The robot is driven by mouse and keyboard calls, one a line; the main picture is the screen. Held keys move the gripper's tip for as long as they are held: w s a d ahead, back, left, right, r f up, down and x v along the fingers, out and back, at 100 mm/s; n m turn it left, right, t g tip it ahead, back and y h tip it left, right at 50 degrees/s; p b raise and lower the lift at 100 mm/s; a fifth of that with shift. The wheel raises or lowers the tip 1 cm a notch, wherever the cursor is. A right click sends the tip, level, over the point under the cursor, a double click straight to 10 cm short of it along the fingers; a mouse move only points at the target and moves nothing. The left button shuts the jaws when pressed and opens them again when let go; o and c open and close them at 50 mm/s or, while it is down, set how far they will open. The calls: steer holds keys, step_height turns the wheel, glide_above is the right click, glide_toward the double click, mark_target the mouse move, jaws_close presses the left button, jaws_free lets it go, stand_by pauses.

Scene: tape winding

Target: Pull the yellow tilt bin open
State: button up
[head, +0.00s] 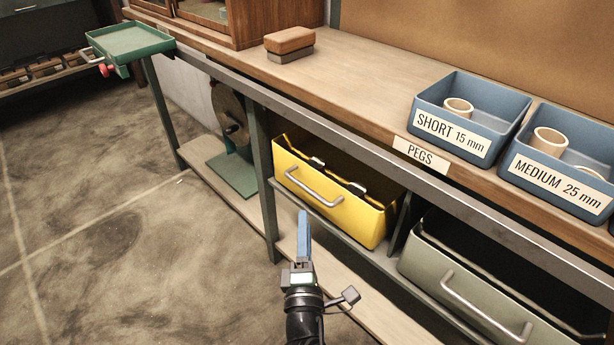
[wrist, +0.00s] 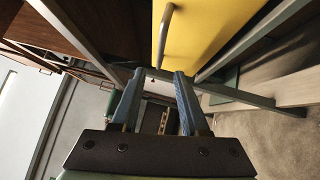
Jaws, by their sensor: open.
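The yellow tilt bin (head: 340,205) sits under the workbench, in the middle of the head view. Its top leans outward, leaving a dark gap behind the front, and a grey bar handle (head: 314,186) crosses its face. The bin (wrist: 205,32) and its handle (wrist: 165,36) also show at the top of the wrist view. My gripper (head: 303,222) is in front of and below the bin, apart from the handle. In the wrist view its blue fingers (wrist: 158,78) are spread with nothing between them.
A grey-green bin (head: 480,290) with a handle sits to the right under the bench. A bench leg (head: 262,180) stands just left of the yellow bin. Blue peg trays (head: 470,115) and a brown block (head: 289,41) are on the benchtop. The floor (head: 110,240) at left is clear.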

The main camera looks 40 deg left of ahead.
mark_target(305, 186)
steer(key=b+x, duration=0.3)
steer(key=x, duration=0.7)
steer(key=shift+w+a+b, duration=0.15)
steer(key=shift+w+b, duration=0.05)
steer(key=shift+b, duration=0.2)
jaws_close()
stand_by(0.9)
